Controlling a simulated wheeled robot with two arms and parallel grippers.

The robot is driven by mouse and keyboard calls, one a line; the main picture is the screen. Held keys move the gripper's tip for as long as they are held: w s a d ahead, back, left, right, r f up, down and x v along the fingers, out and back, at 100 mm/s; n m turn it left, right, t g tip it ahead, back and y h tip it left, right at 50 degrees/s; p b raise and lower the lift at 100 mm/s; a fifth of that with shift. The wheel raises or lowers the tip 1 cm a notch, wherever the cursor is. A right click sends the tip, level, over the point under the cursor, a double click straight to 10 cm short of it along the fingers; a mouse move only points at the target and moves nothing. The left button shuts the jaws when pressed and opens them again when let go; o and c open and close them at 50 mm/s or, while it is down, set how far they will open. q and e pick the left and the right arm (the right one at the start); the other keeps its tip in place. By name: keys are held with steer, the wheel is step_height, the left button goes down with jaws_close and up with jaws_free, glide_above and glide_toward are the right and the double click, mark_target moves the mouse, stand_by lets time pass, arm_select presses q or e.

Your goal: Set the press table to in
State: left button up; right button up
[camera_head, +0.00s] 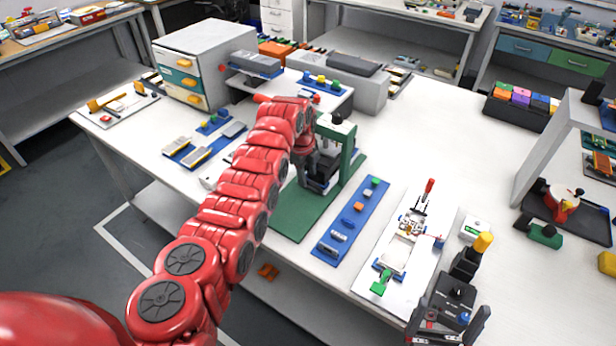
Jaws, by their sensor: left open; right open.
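A press with a green upright frame (349,150) stands on a green base plate (293,217) near the middle of the table. My red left arm reaches across from the lower left to it. My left gripper (318,180), dark and open, is at the front of the press, low and close to it. The press table is mostly hidden behind the gripper and arm, so I cannot tell its position or whether the fingers touch it. My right gripper (447,322) is at the bottom right edge, open and empty, apart from the press.
A blue strip (338,227) with small parts lies right of the press. Beyond it is a white board (385,292) with a red-handled clamp fixture. A drawer cabinet (204,60) stands at the back left. The table right of the press, towards the back, is clear.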

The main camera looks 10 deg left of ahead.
arm_select(q)
step_height(320, 180, up, 6)
steer(key=s+b, duration=0.1)
steer(key=shift+a, duration=0.2)
steer(key=shift+s+r, duration=0.1)
steer(key=shift+s, duration=0.1)
